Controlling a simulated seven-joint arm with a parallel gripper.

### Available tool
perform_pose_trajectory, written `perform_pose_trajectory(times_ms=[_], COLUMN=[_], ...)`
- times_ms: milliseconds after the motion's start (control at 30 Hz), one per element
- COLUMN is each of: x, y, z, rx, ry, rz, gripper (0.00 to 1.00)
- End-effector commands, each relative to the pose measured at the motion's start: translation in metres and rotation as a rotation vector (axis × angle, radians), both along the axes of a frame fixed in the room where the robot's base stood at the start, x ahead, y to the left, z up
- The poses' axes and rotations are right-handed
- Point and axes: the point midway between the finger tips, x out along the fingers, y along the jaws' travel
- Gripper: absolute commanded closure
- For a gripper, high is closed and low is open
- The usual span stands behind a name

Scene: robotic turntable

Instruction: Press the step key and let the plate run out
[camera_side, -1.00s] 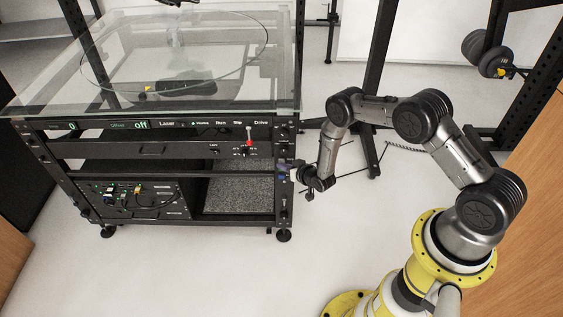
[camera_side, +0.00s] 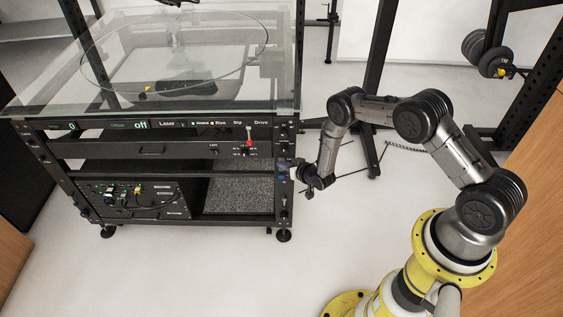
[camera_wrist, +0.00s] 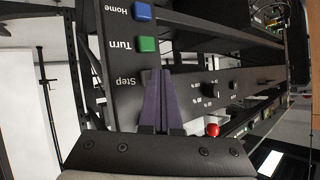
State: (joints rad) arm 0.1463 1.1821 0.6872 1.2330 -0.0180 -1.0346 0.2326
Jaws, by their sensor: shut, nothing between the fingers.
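In the wrist view the black side panel carries a blue Home key (camera_wrist: 144,11), a green Turn key (camera_wrist: 147,44) and the Step label. The dark step key (camera_wrist: 147,76) is mostly hidden behind my fingertips. My gripper (camera_wrist: 157,73) is shut and empty, with its purple-grey fingers at the step key; I cannot tell whether they touch it. In the side view my gripper (camera_side: 291,172) is at the table's right front post. The round plate (camera_side: 268,42) lies under the clear glass top.
A red-knobbed lever (camera_side: 250,142) stands on the front; its red ball (camera_wrist: 213,130) is right of my fingers in the wrist view. A small dial (camera_wrist: 210,89) is near it. The floor (camera_side: 240,270) before the table is clear.

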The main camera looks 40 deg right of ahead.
Motion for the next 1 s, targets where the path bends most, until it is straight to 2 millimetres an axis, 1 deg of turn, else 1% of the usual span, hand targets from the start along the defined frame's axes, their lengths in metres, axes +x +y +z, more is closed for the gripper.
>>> perform_pose_trajectory(times_ms=[467, 833, 1000], x=[0.002, -0.010, -0.011], y=[-0.002, 0.010, 0.011], z=[0.001, 0.001, 0.001], rx=[0.000, 0.000, 0.000], ry=[-0.002, 0.000, -0.002], rz=[-0.001, 0.000, 0.000], gripper=[1.00, 1.00, 1.00])
